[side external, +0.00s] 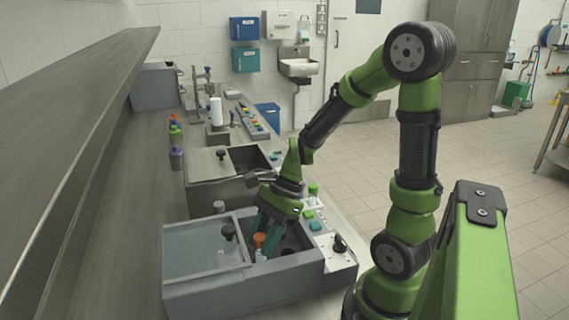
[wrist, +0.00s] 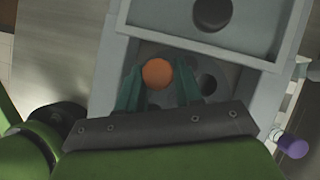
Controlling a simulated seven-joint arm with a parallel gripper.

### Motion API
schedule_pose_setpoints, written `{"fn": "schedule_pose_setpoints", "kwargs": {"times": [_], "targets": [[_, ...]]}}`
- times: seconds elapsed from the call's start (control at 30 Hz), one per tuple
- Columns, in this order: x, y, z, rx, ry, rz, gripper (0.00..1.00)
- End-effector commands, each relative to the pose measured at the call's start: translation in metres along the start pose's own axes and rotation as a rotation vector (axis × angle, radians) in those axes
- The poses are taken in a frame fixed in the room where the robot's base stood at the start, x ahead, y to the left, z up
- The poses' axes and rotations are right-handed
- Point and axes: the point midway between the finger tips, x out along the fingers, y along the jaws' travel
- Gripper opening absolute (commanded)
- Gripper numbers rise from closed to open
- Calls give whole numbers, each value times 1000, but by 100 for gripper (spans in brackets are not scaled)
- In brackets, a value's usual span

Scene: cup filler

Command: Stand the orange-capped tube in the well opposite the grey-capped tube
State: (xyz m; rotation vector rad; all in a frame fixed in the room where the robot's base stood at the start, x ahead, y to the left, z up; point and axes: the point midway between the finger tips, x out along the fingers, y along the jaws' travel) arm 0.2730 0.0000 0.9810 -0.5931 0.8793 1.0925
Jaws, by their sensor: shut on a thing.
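The orange-capped tube shows its cap in the side view (side external: 259,240) and in the wrist view (wrist: 157,73). My gripper (side external: 266,234) points down into the open part of a grey box, with its teal fingers at the tube. In the wrist view the cap lies between the fingers, nearer the left one; the tube's body is hidden below it. Dark round wells (wrist: 207,84) show in the box floor beside the cap. I cannot tell whether the tube's foot is in a well. I cannot make out the grey-capped tube for certain.
The grey box (side external: 215,293) has a sliding lid (side external: 195,257) with a dark knob (side external: 228,231), covering its left part. A control panel (side external: 338,257) runs along its right side. A grey cylinder (side external: 219,207) stands behind it. A second box (side external: 222,185) stands farther back.

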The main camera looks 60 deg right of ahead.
Motion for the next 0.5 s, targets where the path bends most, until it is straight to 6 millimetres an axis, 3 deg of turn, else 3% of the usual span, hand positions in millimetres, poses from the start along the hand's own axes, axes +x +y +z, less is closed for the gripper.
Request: {"fn": "schedule_pose_setpoints", "kwargs": {"times": [0.4, 0.43, 0.5], "targets": [[9, 0, -5, 0, 0, 1, 5], [9, 0, -5, 0, 0, 1, 38], [9, 0, -5, 0, 0, 1, 46]]}}
